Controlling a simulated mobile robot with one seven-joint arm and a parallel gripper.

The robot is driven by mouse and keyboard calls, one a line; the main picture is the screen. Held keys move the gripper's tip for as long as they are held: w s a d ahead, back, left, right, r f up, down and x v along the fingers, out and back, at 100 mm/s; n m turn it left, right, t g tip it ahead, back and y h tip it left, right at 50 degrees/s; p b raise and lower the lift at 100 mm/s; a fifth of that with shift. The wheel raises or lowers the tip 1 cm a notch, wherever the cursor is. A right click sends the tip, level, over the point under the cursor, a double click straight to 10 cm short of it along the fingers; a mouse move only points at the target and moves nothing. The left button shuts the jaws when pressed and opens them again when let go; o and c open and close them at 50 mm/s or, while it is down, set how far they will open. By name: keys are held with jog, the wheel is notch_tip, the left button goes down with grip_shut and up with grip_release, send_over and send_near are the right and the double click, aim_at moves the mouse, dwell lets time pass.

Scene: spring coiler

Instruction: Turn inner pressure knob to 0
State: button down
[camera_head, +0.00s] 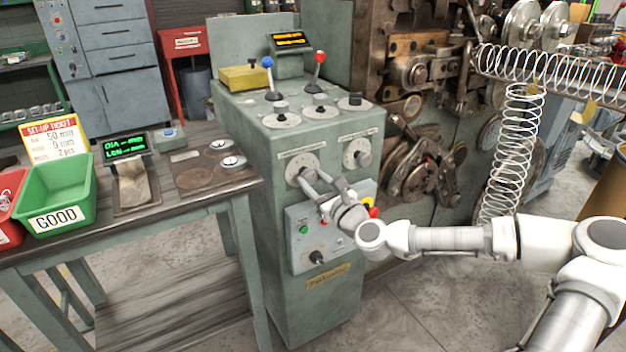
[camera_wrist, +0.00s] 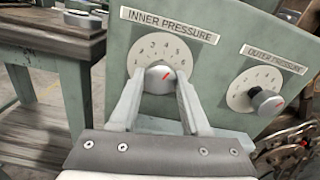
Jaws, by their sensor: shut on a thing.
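The inner pressure knob (camera_wrist: 159,80) is a grey knob on a pale round dial under the "INNER PRESSURE" label (camera_wrist: 169,26). Its red mark points up and right, roughly toward the 5; the exact reading is hard to tell. My gripper (camera_wrist: 160,84) has one finger on each side of the knob and is shut on it. In the head view, my gripper (camera_head: 314,180) reaches the left dial (camera_head: 300,161) on the cabinet front, and its fingers partly hide the knob there.
Below is a control panel (camera_head: 300,253) with a green button and a red one. A wooden bench (camera_head: 150,222) stands left. Large wire springs (camera_head: 508,150) are at the right, near my arm.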

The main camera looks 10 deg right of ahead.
jog(key=n, duration=0.4)
jog(key=shift+p, duration=0.4)
jog(key=n, duration=0.3)
jog(key=shift+n, duration=0.4)
jog(key=n, duration=0.3)
jog(key=shift+n+p, duration=0.3)
jog(key=shift+p, duration=0.1)
jog(key=n, duration=0.3)
jog(key=shift+d+n, duration=0.1)
jog(key=shift+n, duration=0.2)
jog(key=n, duration=0.3)
jog(key=shift+n, duration=0.4)
jog(key=n+b, duration=0.1)
jog(key=n, duration=0.2)
jog(key=shift+n, duration=0.3)
jog(key=n+b, duration=0.1)
jog(key=n, duration=0.2)
jog(key=shift+n+b, duration=0.9)
jog(key=shift+n, duration=0.7)
jog(key=shift+r, duration=0.1)
